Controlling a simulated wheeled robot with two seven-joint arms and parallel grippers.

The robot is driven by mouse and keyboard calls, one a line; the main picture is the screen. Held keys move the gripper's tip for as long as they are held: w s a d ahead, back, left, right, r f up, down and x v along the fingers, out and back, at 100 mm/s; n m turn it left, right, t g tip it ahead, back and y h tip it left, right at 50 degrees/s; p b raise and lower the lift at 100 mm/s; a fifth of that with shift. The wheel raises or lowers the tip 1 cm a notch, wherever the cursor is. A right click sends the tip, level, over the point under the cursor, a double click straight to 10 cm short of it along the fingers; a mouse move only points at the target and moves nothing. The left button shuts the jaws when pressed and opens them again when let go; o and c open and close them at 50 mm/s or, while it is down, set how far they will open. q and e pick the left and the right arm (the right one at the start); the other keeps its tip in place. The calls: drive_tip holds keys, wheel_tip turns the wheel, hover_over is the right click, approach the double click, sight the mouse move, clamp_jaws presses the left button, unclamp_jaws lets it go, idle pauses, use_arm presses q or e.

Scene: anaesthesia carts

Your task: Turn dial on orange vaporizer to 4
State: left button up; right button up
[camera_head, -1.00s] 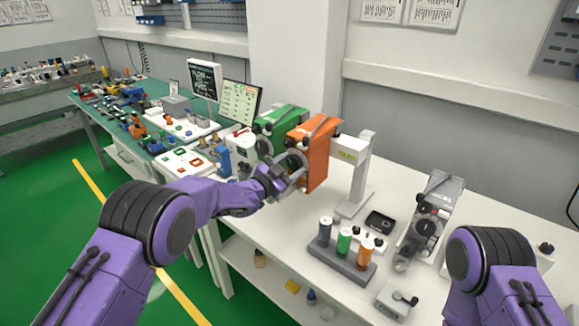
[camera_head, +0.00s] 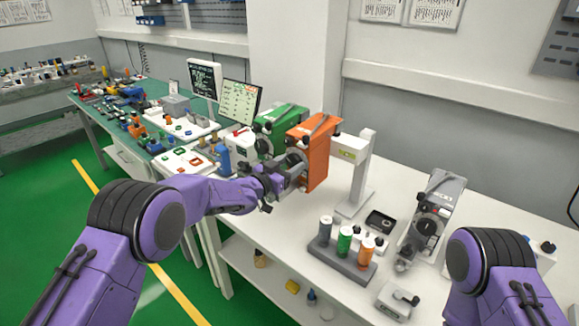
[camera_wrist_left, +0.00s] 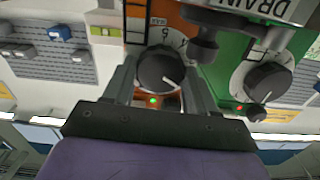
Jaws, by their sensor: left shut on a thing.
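The orange vaporizer (camera_head: 319,158) hangs on a stand at the middle of the white table. Its black dial (camera_wrist_left: 160,68) fills the gap between the fingers in the left wrist view, with part of a printed scale around it. My left gripper (camera_head: 294,174) is at the vaporizer's front, shut on the dial, with one finger on each side (camera_wrist_left: 162,72). A pale mark shows on the dial's face, but I cannot tell which number it is set to. My right gripper is out of view; only part of my right arm shows.
The green vaporizer (camera_head: 284,117) stands close to the left of the orange one; its own dial (camera_wrist_left: 267,82) is near my fingers in the left wrist view. A rack of coloured bottles (camera_head: 340,262) and a grey device (camera_head: 430,225) stand to the right on the table.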

use_arm(q)
drive_tip(key=shift+n, duration=1)
drive_tip(key=shift+f, duration=0.1)
drive_tip(key=o, duration=1.1)
drive_tip(key=shift+c, duration=0.2)
